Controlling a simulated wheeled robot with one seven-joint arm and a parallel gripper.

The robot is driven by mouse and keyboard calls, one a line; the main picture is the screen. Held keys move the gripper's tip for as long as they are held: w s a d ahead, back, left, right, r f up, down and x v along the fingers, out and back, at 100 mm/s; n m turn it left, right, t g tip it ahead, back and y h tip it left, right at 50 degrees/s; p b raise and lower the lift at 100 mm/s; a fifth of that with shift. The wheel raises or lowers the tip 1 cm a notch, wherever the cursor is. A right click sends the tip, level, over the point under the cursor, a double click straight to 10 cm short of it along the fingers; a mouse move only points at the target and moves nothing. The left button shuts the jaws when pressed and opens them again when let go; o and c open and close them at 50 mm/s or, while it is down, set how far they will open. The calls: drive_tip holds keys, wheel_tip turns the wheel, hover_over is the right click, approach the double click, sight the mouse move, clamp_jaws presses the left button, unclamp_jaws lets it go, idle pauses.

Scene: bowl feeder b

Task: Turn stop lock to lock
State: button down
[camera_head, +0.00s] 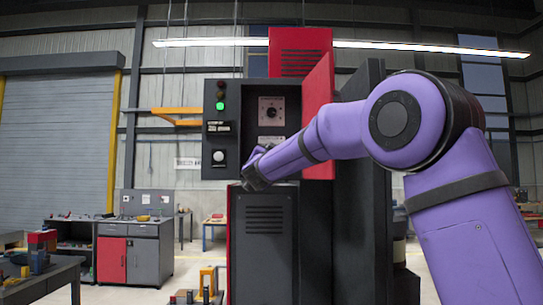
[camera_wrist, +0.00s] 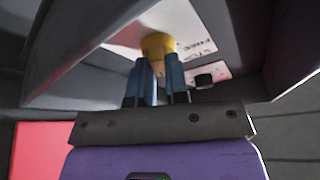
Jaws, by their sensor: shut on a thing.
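A yellow rounded knob (camera_wrist: 158,46), which I take for the stop lock, sits at a light label plate (camera_wrist: 188,30) inside a dark recess in the wrist view. Printed letters show beside it, partly legible as "FREE". My gripper (camera_wrist: 159,82) has its two blue fingers closed on the yellow knob from below. In the head view my gripper (camera_head: 257,166) is at the lower part of the dark cabinet recess, beneath the dial plate (camera_head: 271,111). The stop lock is hidden there by my arm. Which mark the knob points at cannot be told.
A small black knob (camera_wrist: 203,81) is close to the right finger. A red door (camera_head: 318,115) stands open just right of the recess. A control panel (camera_head: 221,128) with lights and buttons is to its left. The recess's dark walls are close around my gripper.

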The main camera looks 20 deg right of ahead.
drive_tip(key=shift+r+m+g+h, duration=0.15)
drive_tip(key=shift+m+g+h, duration=0.2)
drive_tip(key=shift+m, duration=0.85)
drive_tip(key=shift+r+m+g+h, duration=0.1)
drive_tip(key=shift+m+g+h, duration=0.25)
drive_tip(key=shift+m, duration=0.85)
drive_tip(key=c, duration=1.1)
unclamp_jaws()
drive_tip(key=shift+w+f, duration=0.1)
drive_tip(key=shift+s+a+f+g, duration=0.2)
drive_tip(key=shift+s+a+g, duration=0.1)
drive_tip(key=shift+s, duration=0.1)
drive_tip(key=v, duration=0.9)
drive_tip(key=shift+s+a+f, duration=0.15)
drive_tip(key=shift+s, duration=0.2)
